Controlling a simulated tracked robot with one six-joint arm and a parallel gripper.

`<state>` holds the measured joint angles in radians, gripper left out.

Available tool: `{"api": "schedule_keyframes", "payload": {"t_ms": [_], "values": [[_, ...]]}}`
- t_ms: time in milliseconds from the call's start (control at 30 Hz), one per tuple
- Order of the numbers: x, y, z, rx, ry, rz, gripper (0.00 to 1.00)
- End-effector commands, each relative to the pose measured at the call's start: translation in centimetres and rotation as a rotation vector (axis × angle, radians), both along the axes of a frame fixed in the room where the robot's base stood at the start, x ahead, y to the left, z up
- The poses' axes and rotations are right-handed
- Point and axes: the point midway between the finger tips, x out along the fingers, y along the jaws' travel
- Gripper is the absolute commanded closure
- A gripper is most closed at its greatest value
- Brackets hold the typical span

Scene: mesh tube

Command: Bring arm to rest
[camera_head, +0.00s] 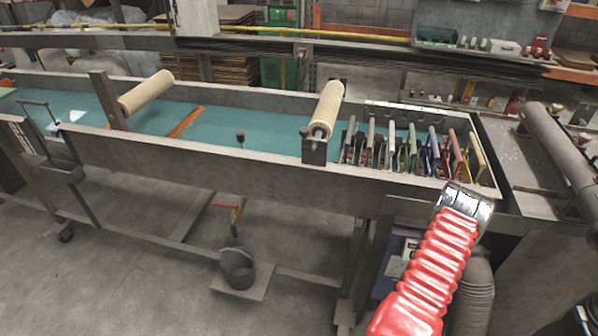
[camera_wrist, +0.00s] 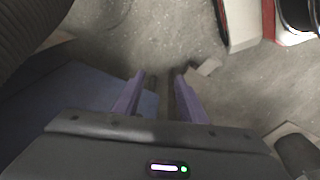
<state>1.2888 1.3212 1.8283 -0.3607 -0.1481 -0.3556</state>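My gripper (camera_wrist: 160,76) shows in the wrist view, pointing down toward the grey concrete floor (camera_wrist: 150,40). Its two purple fingers stand apart with bare floor between them, and they hold nothing. I do not see the gripper in the head view. A red ribbed tube (camera_head: 436,262) with a shiny metal collar rises from the bottom of the head view in front of the bench. I cannot tell whether it is part of my arm.
A long metal trough (camera_head: 190,150) with a teal bed runs across the head view. It carries pale rollers (camera_head: 328,104) and a row of coloured plates. A grey ribbed hose (camera_head: 474,292) stands below. A bucket (camera_head: 238,268) sits on a low shelf.

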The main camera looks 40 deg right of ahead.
Motion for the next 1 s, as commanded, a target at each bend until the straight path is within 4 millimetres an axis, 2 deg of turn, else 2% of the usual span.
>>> {"api": "schedule_keyframes", "payload": {"t_ms": [33, 467, 767, 1000], "values": [[0.7, -0.2, 1.6, 0.005, 0.012, -0.002, 0.62], [5.3, 1.4, 13.1, 0.074, 0.107, -0.046, 0.62], [8.5, 4.2, 21.2, 0.096, 0.152, -0.061, 0.62], [10.8, 7.4, 27.4, 0.106, 0.175, -0.063, 0.62]]}}
